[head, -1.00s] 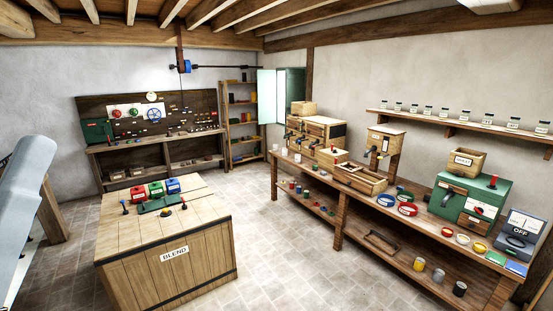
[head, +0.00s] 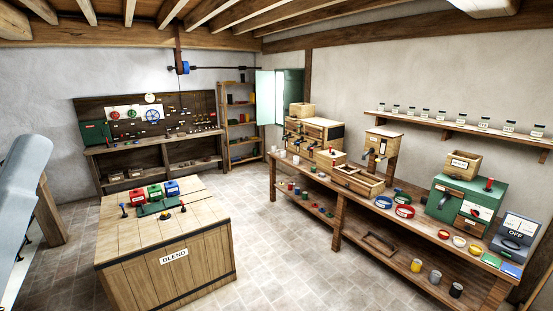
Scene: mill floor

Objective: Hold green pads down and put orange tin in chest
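The wooden chest (head: 165,280) labelled BLEND stands at the lower left in the head view, with its plank lid shut. A flat green piece (head: 153,209) lies on its lid among small knobs or levers; I cannot tell whether it is the green pads. A small orange-yellow tin (head: 416,265) stands on the lower shelf of the long bench at the right. Neither of my grippers shows. A grey arm link, likely mine, enters at the left edge. Nothing is seen touching the chest or the tin.
Red, green and blue boxes (head: 154,192) stand at the back of the chest lid. The long bench (head: 330,190) carries wooden machines, coloured rings and a green machine (head: 465,200). White and dark tins stand beside the orange one. Tiled floor (head: 285,250) between chest and bench is clear.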

